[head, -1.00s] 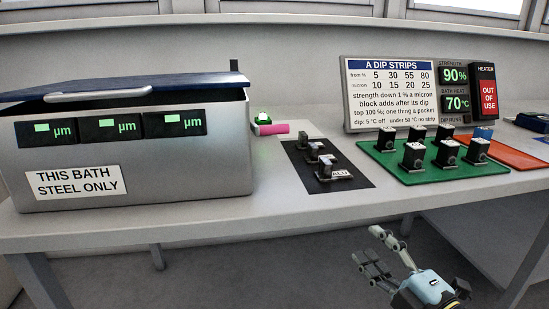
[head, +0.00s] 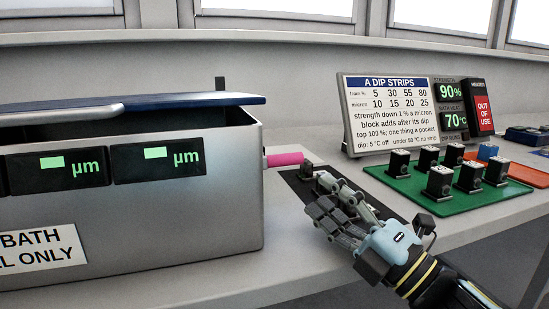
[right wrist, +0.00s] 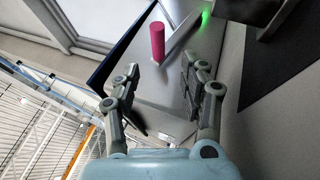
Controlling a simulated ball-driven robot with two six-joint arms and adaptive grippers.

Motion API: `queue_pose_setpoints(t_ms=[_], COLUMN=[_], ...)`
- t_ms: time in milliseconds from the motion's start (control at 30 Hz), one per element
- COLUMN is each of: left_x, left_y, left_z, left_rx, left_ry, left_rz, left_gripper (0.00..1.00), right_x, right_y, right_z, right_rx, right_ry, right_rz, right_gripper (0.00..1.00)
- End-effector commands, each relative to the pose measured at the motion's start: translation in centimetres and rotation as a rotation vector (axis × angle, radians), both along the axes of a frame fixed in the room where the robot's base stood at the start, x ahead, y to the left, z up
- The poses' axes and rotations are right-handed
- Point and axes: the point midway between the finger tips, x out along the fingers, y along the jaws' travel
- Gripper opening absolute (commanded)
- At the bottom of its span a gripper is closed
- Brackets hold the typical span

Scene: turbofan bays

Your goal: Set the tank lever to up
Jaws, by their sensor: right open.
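The tank (head: 200,215) is a grey steel box at the left with a blue lid and a "THIS BATH STEEL ONLY" label. Its lever has a pink grip (head: 285,159) and sticks out level to the right from the tank's right side. My right gripper (head: 322,196) is open and empty, in front of the lever and slightly to its right, apart from it. In the right wrist view the pink grip (right wrist: 157,40) shows beyond the open fingers (right wrist: 166,95), nearer the left finger. My left gripper is not in view.
A green mat (head: 400,187) bears several black blocks at the right. A dip strip sign (head: 388,138) and a heater panel (head: 481,105) stand behind.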

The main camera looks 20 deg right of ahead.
Motion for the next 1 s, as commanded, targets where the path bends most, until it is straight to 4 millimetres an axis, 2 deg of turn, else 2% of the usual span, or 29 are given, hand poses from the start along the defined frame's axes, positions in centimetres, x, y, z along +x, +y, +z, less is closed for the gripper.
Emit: queue_pose_setpoints(t_ms=[233,500,700,933,1000], left_x=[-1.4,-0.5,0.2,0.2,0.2], left_y=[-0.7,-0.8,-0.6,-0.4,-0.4], left_z=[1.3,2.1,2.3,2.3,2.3], left_rx=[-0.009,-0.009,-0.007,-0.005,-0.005], left_ry=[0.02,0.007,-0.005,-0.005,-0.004], left_rz=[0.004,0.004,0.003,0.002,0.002], left_gripper=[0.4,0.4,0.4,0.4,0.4], right_x=[3.7,7.6,8.7,8.7,8.7], right_y=[1.7,3.7,4.2,4.3,4.3], right_z=[1.9,3.3,3.5,3.5,3.5], right_rx=[0.004,0.003,0.002,0.002,0.002], right_ry=[-0.004,-0.001,0.001,0.002,0.002], right_rz=[-0.002,-0.001,0.0,0.0,0.0], right_gripper=[0.44,0.44,0.44,0.44,0.37])
